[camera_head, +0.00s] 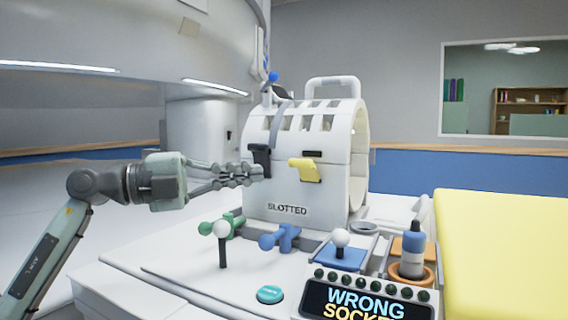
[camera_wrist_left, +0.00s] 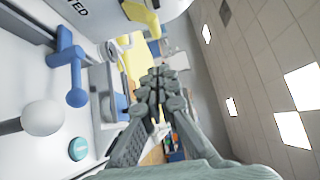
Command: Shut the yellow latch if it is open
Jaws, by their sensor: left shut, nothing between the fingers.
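The yellow latch (camera_head: 304,170) is on the front of the white slotted coil housing (camera_head: 292,194), right of the black latch (camera_head: 261,160). It juts out to the left, with a dark slot just above it. I cannot tell for sure whether it is open or shut. In the left wrist view the yellow latch (camera_wrist_left: 143,16) is at the top edge. My left gripper (camera_head: 256,174) is shut and empty. In the head view its tips overlap the lower end of the black latch, left of the yellow one; contact is unclear. My right gripper is out of view.
Green (camera_head: 234,222) and blue (camera_head: 280,238) plugs and a white-knobbed lever (camera_head: 222,240) stand on the table below. A teal button (camera_head: 270,294), a "WRONG SOCKET" display (camera_head: 366,300) and a blue bottle (camera_head: 412,250) are nearer. A yellow pad (camera_head: 500,250) fills the right.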

